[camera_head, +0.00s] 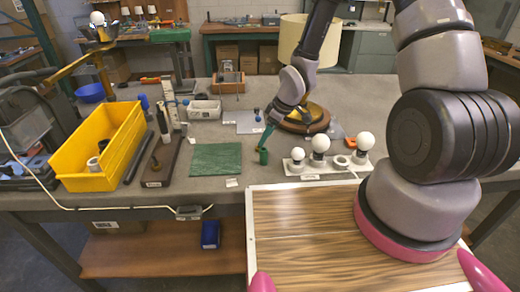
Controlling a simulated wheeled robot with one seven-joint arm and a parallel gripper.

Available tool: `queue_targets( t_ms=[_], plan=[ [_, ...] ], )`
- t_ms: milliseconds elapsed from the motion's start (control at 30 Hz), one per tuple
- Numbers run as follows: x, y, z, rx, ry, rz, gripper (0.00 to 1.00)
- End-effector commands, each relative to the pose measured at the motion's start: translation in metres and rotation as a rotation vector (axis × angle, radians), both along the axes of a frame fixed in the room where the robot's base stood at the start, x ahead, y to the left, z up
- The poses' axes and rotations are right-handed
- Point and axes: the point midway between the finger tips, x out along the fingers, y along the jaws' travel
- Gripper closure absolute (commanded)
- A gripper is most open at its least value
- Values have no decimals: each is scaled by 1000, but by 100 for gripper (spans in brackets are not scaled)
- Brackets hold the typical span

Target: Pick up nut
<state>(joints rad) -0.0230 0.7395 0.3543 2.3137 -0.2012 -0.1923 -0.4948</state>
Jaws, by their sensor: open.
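I cannot pick out the nut with certainty; it is too small to tell or hidden. My gripper (268,134) is open, pointing down over the middle of the grey table (225,175). A small dark green cylindrical piece (263,157) stands on the table just below the fingertips; I cannot tell if they touch it. A small blue-topped piece (257,114) is left of my gripper. Behind my gripper is a round brown wooden base (304,120), partly hidden by my arm. A cream lampshade (310,40) stands farther back, also partly covered.
A white strip (316,168) with several bulbs stands right of my gripper. A green mat (216,159) lies to the left. A yellow bin (100,148), a dark wooden block with a peg (160,162) and a white box (204,109) are farther left.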

Motion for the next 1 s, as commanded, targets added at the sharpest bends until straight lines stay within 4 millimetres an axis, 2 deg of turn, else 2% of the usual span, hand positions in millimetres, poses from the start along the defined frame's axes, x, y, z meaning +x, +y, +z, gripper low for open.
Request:
queue_targets(
  t_ms=[333,633,667,700,833,1000],
  plan=[
    [11,17,-41,-1,3,1,31],
    [13,19,-46,0,0,0,31],
    [13,19,-46,0,0,0,35],
    [13,19,-46,0,0,0,50],
    [13,19,-46,0,0,-1,100],
    [13,19,-46,0,0,-1,100]
  ],
)
